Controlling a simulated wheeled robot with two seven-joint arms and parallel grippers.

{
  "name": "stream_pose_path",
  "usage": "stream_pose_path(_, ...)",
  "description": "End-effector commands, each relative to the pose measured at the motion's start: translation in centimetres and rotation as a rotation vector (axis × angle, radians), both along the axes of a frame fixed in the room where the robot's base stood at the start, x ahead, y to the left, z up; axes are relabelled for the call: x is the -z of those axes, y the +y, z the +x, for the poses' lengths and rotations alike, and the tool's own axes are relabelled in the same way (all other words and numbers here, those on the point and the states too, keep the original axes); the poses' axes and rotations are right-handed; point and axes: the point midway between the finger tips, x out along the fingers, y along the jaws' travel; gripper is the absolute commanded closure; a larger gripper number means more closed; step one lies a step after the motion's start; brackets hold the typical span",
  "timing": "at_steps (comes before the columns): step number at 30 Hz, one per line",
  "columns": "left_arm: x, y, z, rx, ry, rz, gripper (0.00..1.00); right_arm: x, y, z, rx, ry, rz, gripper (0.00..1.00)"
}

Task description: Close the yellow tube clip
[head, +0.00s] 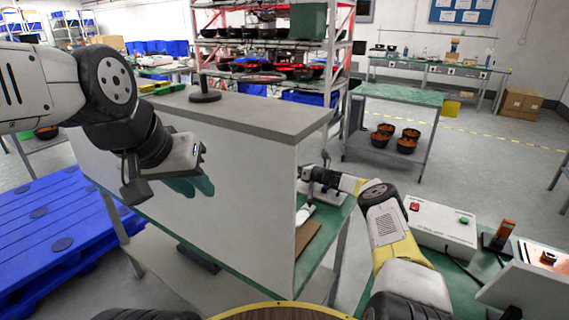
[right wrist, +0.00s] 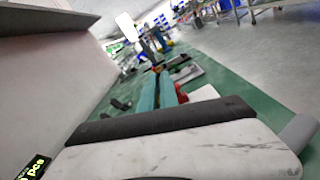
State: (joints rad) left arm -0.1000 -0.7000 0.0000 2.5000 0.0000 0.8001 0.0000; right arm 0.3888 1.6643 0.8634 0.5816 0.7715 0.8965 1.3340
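My left gripper (head: 189,187) hangs in front of the white panel (head: 225,195) in the head view. Its teal fingers overlap from this angle, so its opening is unclear. My right arm reaches left past the panel's right edge, which hides the right gripper in the head view. In the right wrist view, the teal fingers of my right gripper (right wrist: 157,87) point away over the green bench top, close together.
The panel's grey top carries a black knob-like object (head: 205,92). A white box with red and green buttons (head: 441,226) stands right of my right arm. Blue pallets (head: 55,230) lie at left. A red part (right wrist: 182,95) is beside the right fingers.

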Motion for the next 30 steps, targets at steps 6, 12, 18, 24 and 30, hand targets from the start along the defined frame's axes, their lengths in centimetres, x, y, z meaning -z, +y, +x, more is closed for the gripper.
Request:
stream_pose_path(6,0.0,0.0,0.0,0.0,0.0,0.0,0.75,0.01,-0.14,0.19,0.001,0.027,0.019,1.0)
stream_pose_path(12,0.0,0.0,0.0,0.0,0.0,0.0,0.75,0.0,-0.16,0.2,0.001,0.03,0.021,1.0)
stream_pose_path(18,0.0,0.0,0.0,0.0,0.0,0.0,0.75,0.0,-0.16,0.2,0.001,0.03,0.021,0.88)
stream_pose_path(24,0.0,0.0,0.0,0.0,0.0,0.0,0.75,0.03,-0.14,0.19,0.001,0.029,0.02,0.74)
stream_pose_path(30,0.0,0.0,0.0,0.0,0.0,0.0,0.75,-0.05,-0.14,0.18,0.001,0.029,0.02,0.74)
